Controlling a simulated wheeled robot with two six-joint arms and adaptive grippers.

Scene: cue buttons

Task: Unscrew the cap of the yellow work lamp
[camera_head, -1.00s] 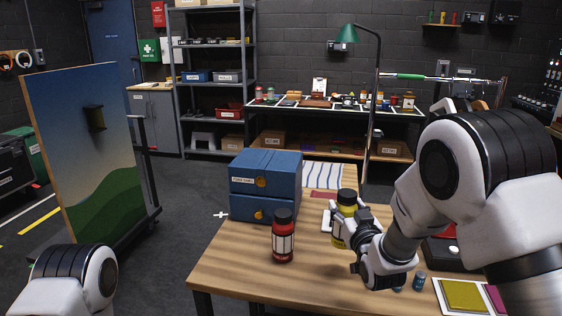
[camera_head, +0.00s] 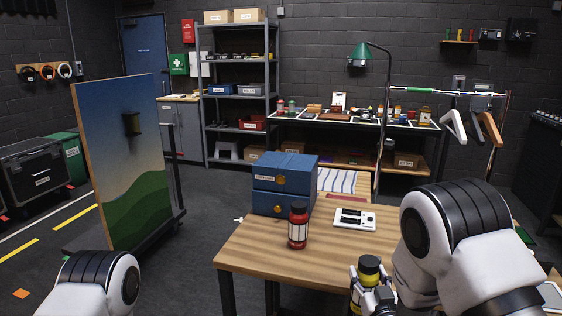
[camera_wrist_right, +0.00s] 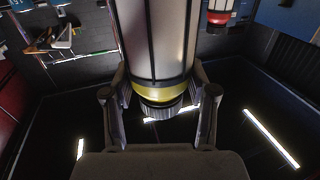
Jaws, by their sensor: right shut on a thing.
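The yellow work lamp (camera_head: 357,297) is at the bottom of the head view, upright, with its black cap (camera_head: 370,265) on top. My right gripper (camera_head: 372,297) is shut on the lamp, below the cap. In the right wrist view the lamp's pale body (camera_wrist_right: 158,40), yellow ring (camera_wrist_right: 160,94) and dark ribbed cap (camera_wrist_right: 160,108) show between the two fingers of the gripper (camera_wrist_right: 160,98), cap toward the bottom. The lamp's lower end is cut off in the head view. Only part of my left arm shows; its gripper is out of view.
A red work lamp (camera_head: 298,226) stands on the wooden table (camera_head: 275,250), beside a blue drawer cabinet (camera_head: 283,184). A white device (camera_head: 354,218) lies right of it. A painted board (camera_head: 125,165) stands at left. The floor between board and table is clear.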

